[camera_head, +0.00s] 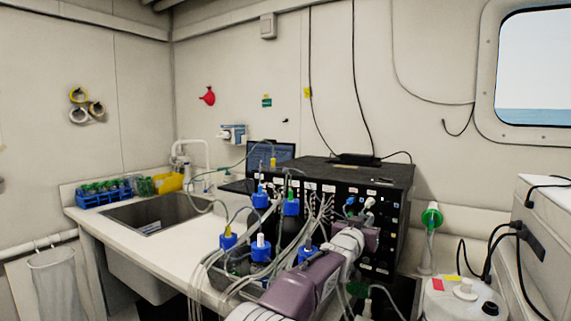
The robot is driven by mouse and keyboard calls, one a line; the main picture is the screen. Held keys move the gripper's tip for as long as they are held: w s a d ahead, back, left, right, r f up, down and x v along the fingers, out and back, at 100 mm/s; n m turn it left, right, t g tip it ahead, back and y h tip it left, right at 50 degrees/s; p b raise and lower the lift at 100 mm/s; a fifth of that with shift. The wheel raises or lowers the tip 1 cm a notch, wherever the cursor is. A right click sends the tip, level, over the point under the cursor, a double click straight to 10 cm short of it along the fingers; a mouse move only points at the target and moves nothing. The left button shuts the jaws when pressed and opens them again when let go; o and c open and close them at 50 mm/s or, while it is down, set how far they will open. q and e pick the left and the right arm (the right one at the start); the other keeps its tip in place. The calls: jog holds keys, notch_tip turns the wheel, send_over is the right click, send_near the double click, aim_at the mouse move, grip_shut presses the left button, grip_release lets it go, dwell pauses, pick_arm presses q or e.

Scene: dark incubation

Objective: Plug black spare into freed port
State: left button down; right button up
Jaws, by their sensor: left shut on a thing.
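A black rack box (330,175) stands on the bench with a front panel of ports, labels and several grey lines. My left gripper (371,224) is close in front of the panel's right part, below a white plug (369,203) and a blue plug (350,201). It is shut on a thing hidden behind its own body. I cannot make out the black spare or tell which port is free. My right gripper is not in view.
Several blue-capped bottles (261,248) with tubes crowd the bench left of my arm. A sink (155,213) and a blue tube rack (103,193) are further left. A white lidded vessel (462,300) stands at the lower right. Loose cables hang around the rack.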

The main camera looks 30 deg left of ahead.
pick_arm(q)
jog(key=shift+w, duration=0.1)
jog(key=c, duration=1.4)
grip_release()
jog(key=shift+o, duration=0.2)
jog(key=s+b, duration=0.1)
jog(key=s, duration=0.8)
jog(key=shift+a+b, duration=0.3)
jog(key=shift+a, duration=0.05)
